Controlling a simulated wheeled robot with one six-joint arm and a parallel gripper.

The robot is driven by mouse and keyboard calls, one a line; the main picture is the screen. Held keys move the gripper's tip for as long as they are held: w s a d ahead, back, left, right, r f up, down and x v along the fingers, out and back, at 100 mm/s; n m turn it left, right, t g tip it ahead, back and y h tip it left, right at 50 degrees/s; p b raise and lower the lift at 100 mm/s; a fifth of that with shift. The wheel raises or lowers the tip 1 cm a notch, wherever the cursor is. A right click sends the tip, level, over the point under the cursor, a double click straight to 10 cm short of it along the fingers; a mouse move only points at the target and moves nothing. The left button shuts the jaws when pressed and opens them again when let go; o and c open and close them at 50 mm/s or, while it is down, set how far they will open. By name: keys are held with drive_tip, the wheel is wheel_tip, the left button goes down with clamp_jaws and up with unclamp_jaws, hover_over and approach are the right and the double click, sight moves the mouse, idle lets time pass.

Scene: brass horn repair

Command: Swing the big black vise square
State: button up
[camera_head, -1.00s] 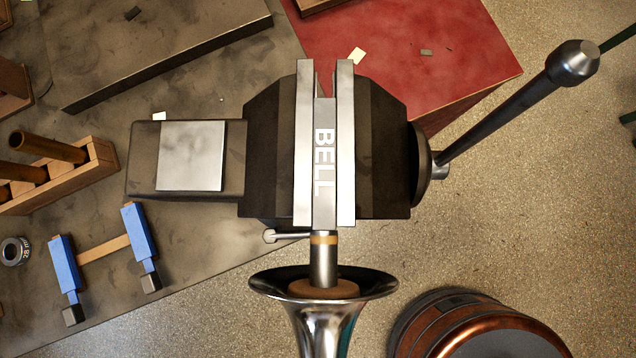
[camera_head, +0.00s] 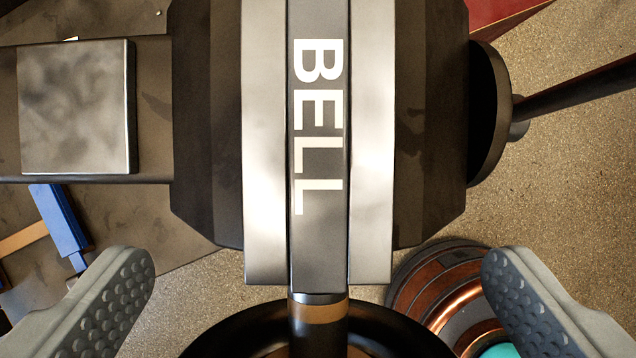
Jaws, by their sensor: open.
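The big black vise (camera_head: 205,120) fills the upper middle of the view, seen from above. Its two bright steel jaws (camera_head: 372,150) are closed on a grey bar marked BELL (camera_head: 318,240). Its flat anvil block (camera_head: 76,105) lies at the left, and its dark handle (camera_head: 575,92) runs off to the right. My gripper (camera_head: 318,290) is open, with one grey studded finger at the lower left and one at the lower right. The fingers are wide apart on either side of the bar's lower end, and I see no contact with the vise.
Below the bar, a brass-banded shaft (camera_head: 320,312) leads into a dark horn bell (camera_head: 225,335), cut off by the bottom edge. A round copper-coloured container (camera_head: 425,282) stands lower right on the speckled floor (camera_head: 575,190). A blue clamp (camera_head: 60,222) lies at left.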

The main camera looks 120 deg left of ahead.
drive_tip(key=shift+x, duration=1.4)
drive_tip(key=c, duration=1.3)
